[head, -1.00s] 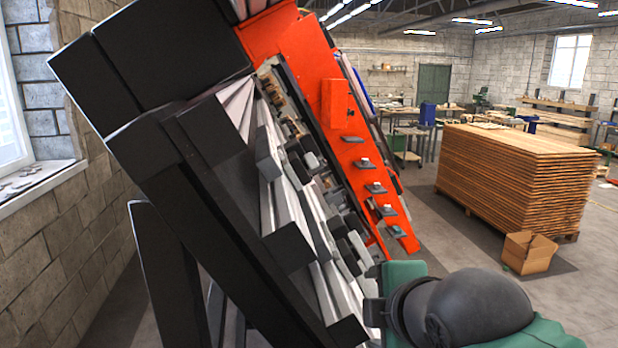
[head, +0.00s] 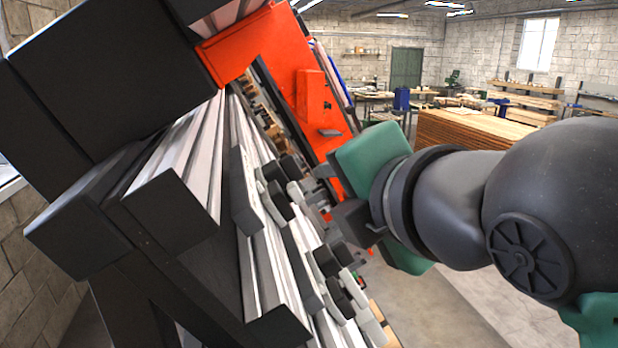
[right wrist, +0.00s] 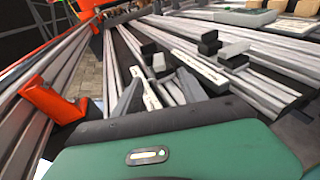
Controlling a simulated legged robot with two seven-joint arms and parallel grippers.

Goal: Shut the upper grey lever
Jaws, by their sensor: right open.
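The orange panel (head: 305,85) leans across the upper middle of the head view. A small grey lever (head: 329,132) sticks out from its face, below an orange box-shaped block. I take it for the upper grey lever; whether it is open or shut is too small to tell. My right gripper (head: 332,195) is open and empty in front of the panel, a little below this lever and apart from it in the picture. Its green body and my arm hide the panel's lower part and any levers there. My left gripper is not in view.
Pale metal rails (head: 205,150) with several black and grey blocks (head: 325,260) run along the machine, close to the left of my right gripper. A thick black frame (head: 90,85) fills the left. A stack of wooden boards (head: 470,130) stands behind my arm. Open floor lies at lower right.

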